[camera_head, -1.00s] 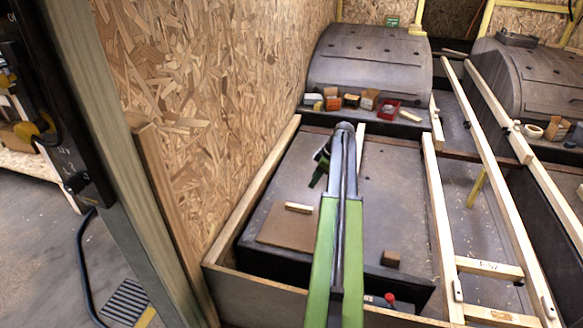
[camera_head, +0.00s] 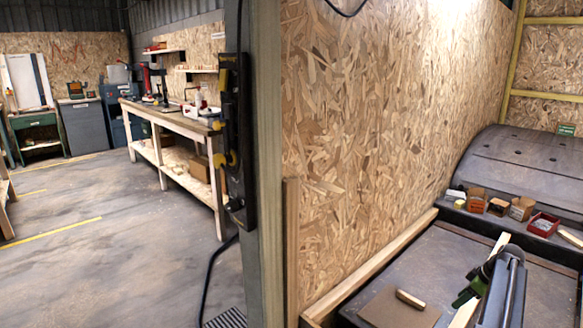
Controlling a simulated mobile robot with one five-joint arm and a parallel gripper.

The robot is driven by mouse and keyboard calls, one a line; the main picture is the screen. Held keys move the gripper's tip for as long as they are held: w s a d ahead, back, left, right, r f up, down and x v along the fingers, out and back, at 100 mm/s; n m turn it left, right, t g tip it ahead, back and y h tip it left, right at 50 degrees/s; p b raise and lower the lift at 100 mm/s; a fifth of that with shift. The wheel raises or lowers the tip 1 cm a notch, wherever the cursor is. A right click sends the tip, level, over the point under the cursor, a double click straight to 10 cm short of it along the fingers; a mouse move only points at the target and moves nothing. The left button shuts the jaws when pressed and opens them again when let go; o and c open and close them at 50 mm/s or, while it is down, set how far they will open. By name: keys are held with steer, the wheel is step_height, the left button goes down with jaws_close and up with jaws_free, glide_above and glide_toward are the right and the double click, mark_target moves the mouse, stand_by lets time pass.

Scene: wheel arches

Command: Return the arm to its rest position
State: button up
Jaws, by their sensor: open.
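My arm (camera_head: 502,295) reaches in from the bottom right corner of the picture, over the dark panel (camera_head: 470,256) in the wood-framed bay. At its far end, my gripper (camera_head: 464,297) shows as a small green and black part pointing down and left. It is open and holds nothing that I can see. Its fingertips are small and partly hard to make out. The lower arm is cut off by the frame edge.
Small boxes (camera_head: 498,206) stand by the wheel arch (camera_head: 530,165). A chipboard wall (camera_head: 375,130) and post (camera_head: 263,150) stand left. Open floor (camera_head: 90,240) lies beyond.

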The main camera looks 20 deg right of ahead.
steer(key=w+a+n+y, duration=0.1)
steer(key=w+a+n, duration=0.1)
steer(key=w+a, duration=0.55)
steer(key=w+a+n, duration=0.1)
steer(key=w+a, duration=0.4)
steer(key=a, duration=0.6)
steer(key=w+a+n+g, duration=0.2)
steer(key=w+a+n, duration=0.1)
steer(key=a, duration=1.8)
steer(key=s+a+f+m+g+h, duration=0.15)
steer(key=s+a, duration=0.35)
steer(key=a, duration=0.6)
steer(key=s+a+m, duration=0.2)
steer(key=s+a, duration=0.3)
steer(key=a, duration=0.7)
steer(key=s+d+m+h, duration=0.2)
steer(key=s+m, duration=0.3)
steer(key=m, duration=0.3)
step_height(320, 180, up, 30)
steer(key=p, duration=3)
steer(key=shift+w+d, duration=0.2)
steer(key=shift+w, duration=0.05)
steer(key=shift+y, duration=0.25)
